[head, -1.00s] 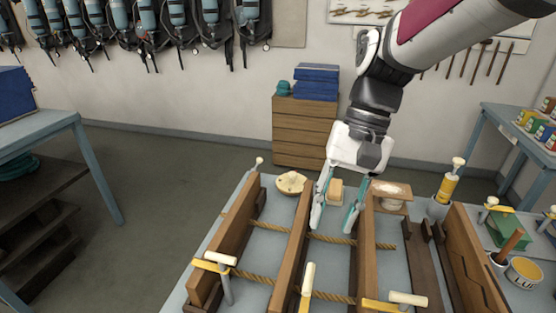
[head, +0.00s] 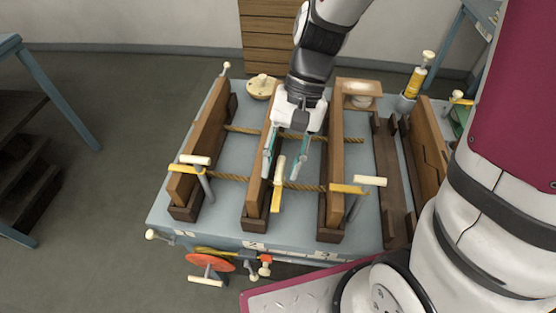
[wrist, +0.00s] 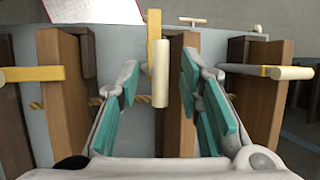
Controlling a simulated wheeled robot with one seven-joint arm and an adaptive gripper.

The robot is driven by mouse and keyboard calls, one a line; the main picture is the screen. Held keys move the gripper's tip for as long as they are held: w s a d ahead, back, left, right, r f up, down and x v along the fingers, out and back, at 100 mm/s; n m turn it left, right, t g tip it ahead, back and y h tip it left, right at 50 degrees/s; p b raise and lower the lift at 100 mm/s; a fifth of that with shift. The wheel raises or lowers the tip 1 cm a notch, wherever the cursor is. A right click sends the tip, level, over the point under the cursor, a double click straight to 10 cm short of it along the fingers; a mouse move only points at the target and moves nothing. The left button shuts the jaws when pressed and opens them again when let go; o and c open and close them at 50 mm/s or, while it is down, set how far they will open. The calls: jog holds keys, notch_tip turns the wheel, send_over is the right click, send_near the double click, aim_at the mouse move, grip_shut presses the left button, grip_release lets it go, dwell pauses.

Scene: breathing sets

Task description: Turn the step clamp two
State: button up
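The middle step clamp, above a bench-edge label that looks like a 2, has a yellow bar (head: 275,199) and a cream handle (head: 280,168). Its handle points front to back, roughly in line with its bar. My gripper (head: 283,170) is open over it. In the wrist view the cream handle (wrist: 161,80) shows between my two apart teal-padded fingers (wrist: 160,78), touching neither. I cannot tell how far the fingertips are above it. The left clamp's handle (head: 195,160) and the right clamp's handle (head: 370,181) lie crosswise.
Wooden boards stand upright in dark blocks on the blue-grey bench (head: 225,205), with ropes (head: 240,178) strung between them. A round wooden piece (head: 261,87) is at the back. An orange wheel (head: 210,262) is at the bench front. A yellow bottle (head: 416,82) stands at back right.

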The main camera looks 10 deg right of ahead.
jog(key=shift+x, duration=0.95)
grip_shut()
